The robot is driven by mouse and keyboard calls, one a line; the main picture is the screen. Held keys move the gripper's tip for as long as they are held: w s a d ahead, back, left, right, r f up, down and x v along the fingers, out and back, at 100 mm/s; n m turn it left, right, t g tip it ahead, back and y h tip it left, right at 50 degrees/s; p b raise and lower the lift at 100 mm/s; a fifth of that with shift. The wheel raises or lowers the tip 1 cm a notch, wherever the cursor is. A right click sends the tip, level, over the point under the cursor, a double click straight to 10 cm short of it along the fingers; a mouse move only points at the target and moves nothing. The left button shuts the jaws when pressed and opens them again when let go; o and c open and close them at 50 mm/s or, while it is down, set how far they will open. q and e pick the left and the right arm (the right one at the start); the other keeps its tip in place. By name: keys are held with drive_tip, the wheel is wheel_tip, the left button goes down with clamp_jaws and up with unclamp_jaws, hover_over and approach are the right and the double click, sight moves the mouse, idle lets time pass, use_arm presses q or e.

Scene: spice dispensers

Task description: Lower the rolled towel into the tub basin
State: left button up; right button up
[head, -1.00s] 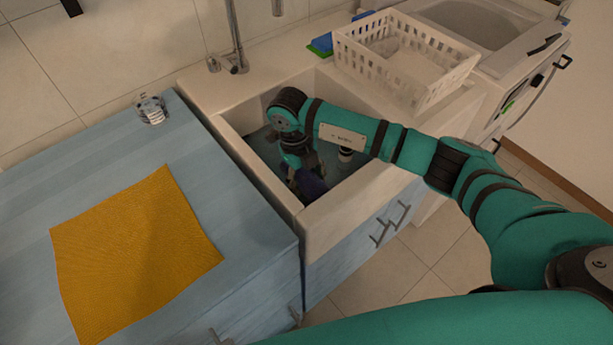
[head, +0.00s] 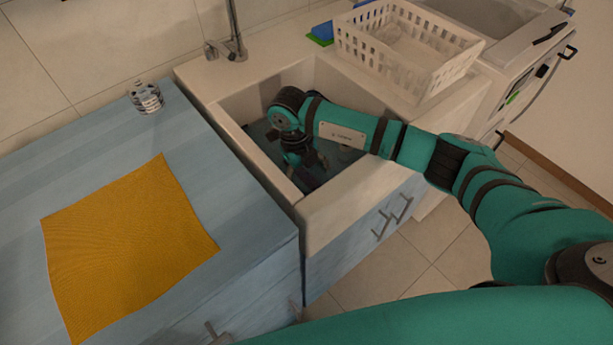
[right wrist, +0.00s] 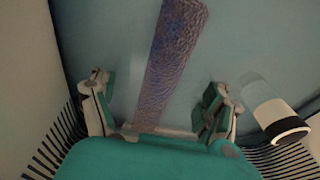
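The rolled towel (right wrist: 172,58) is a purple-blue textured roll. In the right wrist view it lies on the bluish floor of the tub basin, running between and beyond my fingers. The tub basin (head: 335,212) is a pale sink in the head view. My right gripper (head: 310,174) is down inside it. In the right wrist view the right gripper (right wrist: 160,103) is open, its fingers apart on either side of the towel with gaps. In the head view the towel is hidden by my gripper and the basin's front wall. My left gripper is not in view.
A clear jar with a dark cap (right wrist: 285,125) is in the basin beside the right finger. A white basket (head: 385,65) stands on the right ledge; a faucet (head: 236,40) rises behind. An orange cloth (head: 130,245) and a small glass jar (head: 147,97) are on the blue counter.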

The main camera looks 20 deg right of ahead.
wheel_tip(320, 180, up, 12)
drive_tip(key=w+a, duration=0.1)
drive_tip(key=shift+w+a, duration=0.15)
drive_tip(key=shift+a, duration=0.15)
idle(0.3)
drive_tip(key=shift+f, duration=0.1)
